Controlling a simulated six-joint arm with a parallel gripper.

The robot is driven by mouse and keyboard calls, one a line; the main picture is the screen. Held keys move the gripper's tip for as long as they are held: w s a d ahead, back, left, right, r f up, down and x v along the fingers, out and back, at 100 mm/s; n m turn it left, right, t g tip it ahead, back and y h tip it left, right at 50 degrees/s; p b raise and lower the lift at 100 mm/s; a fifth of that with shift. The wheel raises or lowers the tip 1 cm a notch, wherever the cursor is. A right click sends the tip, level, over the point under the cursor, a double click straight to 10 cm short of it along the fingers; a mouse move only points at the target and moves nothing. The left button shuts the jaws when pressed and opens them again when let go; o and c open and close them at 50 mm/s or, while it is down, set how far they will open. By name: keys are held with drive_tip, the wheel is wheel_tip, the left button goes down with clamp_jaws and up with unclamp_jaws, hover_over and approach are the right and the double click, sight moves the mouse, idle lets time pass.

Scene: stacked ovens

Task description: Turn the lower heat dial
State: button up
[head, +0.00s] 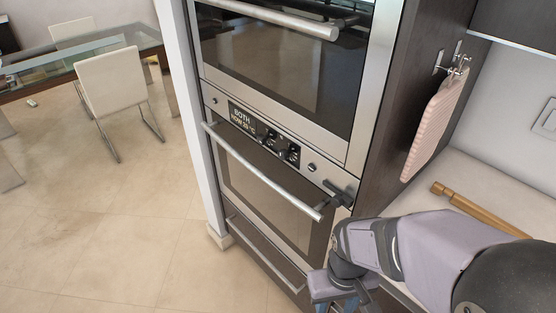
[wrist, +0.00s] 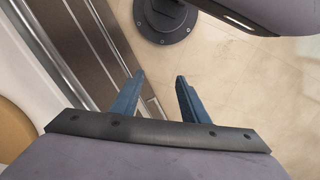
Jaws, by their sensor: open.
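Two dark round dials, an upper-left one (head: 270,138) and a lower-right one (head: 292,153), sit on the steel control panel (head: 222,106) between the two stacked ovens. Their labels are too small to read, so I cannot tell which is the lower heat dial. A display (head: 241,119) to their left reads "BOTH". My gripper is at the bottom of the head view, low in front of the lower oven and well apart from the dials. The wrist view shows its two blue fingers (wrist: 161,83) spread with nothing between them. No dial shows clearly there.
The lower oven's bar handle (head: 262,173) sticks out below the panel; the upper oven's handle (head: 280,18) is above. A counter with a rolling pin (head: 475,207) lies right, under a hanging pink board (head: 436,120). Open floor (head: 110,215) is left, with a chair (head: 110,82) beyond.

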drive_tip(key=s+a+f+n+g+h+b, duration=0.1)
drive_tip(key=s+a+f+n+g, duration=0.1)
drive_tip(key=s+a+f+n, duration=0.3)
drive_tip(key=w+a+f+n+t+h+b, duration=0.1)
drive_tip(key=w+a+f+n+t+h, duration=0.15)
drive_tip(key=w+a, duration=0.2)
drive_tip(key=w+a+f+n+t+h+b, duration=0.1)
drive_tip(key=w+a+f+n+t, duration=0.1)
drive_tip(key=w+a+f+n, duration=0.3)
drive_tip(key=w+a+n+t+h+b, duration=0.1)
drive_tip(key=w+a+n+t+h, duration=0.15)
drive_tip(key=w, duration=0.45)
drive_tip(key=w+a+r+n+t+h, duration=0.1)
drive_tip(key=w+a+r+n+t, duration=0.15)
drive_tip(key=w+r, duration=0.4)
drive_tip(key=w+a+r+n+t, duration=0.2)
drive_tip(key=w+r+n+t, duration=0.15)
drive_tip(key=w+r, duration=0.35)
wheel_tip(320, 180, up, 14)
drive_tip(key=w+d+n+t+h, duration=0.2)
drive_tip(key=n+h, duration=0.2)
drive_tip(key=n, duration=0.1)
drive_tip(key=shift+w+n+t+h, duration=0.3)
drive_tip(key=shift+w+n+t, duration=0.05)
drive_tip(key=shift+n+t, duration=0.05)
drive_tip(key=shift+f, duration=0.1)
